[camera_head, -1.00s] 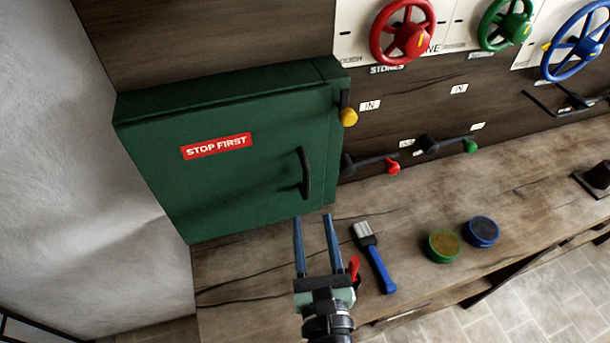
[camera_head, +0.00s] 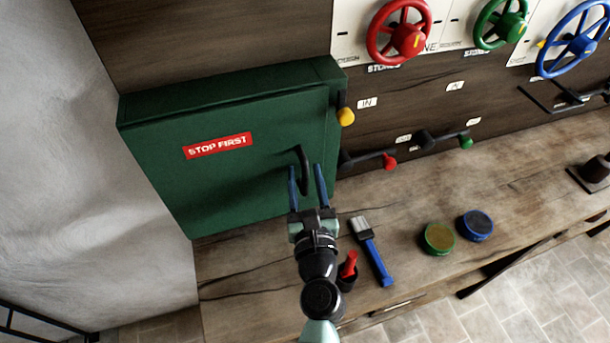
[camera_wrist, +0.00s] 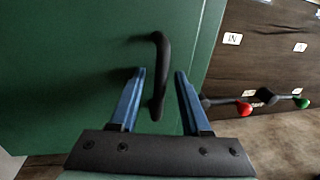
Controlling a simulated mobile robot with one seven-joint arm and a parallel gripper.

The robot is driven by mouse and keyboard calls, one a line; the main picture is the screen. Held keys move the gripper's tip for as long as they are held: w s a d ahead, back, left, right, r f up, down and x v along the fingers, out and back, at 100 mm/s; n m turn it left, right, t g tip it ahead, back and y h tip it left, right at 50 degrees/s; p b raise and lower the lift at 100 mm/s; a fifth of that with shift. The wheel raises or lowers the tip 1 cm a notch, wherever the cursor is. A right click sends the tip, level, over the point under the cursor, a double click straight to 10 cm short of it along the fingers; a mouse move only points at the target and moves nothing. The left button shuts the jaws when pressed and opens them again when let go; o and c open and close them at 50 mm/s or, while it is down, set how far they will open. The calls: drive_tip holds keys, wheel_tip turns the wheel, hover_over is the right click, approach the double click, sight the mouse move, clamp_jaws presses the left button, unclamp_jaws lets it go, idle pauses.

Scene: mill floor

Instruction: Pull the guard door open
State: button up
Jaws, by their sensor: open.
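The green guard door (camera_head: 240,180) with its red "STOP FIRST" label is shut on its box at the left. Its black upright handle (camera_head: 305,165) is near the door's right edge. My gripper (camera_head: 306,172) is open, with its two blue fingers pointing at the door around the handle's lower part. In the wrist view the handle (camera_wrist: 161,75) stands between the open fingertips (camera_wrist: 159,72), nearer the right one. I cannot tell how deep the handle sits between the fingers. A yellow-knobbed latch (camera_head: 345,115) sits at the box's right edge.
Levers with a red knob (camera_head: 389,161) and a green knob (camera_head: 465,142) stick out right of the door. Handwheels (camera_head: 400,32) are above.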

clamp_jaws()
idle(1.3)
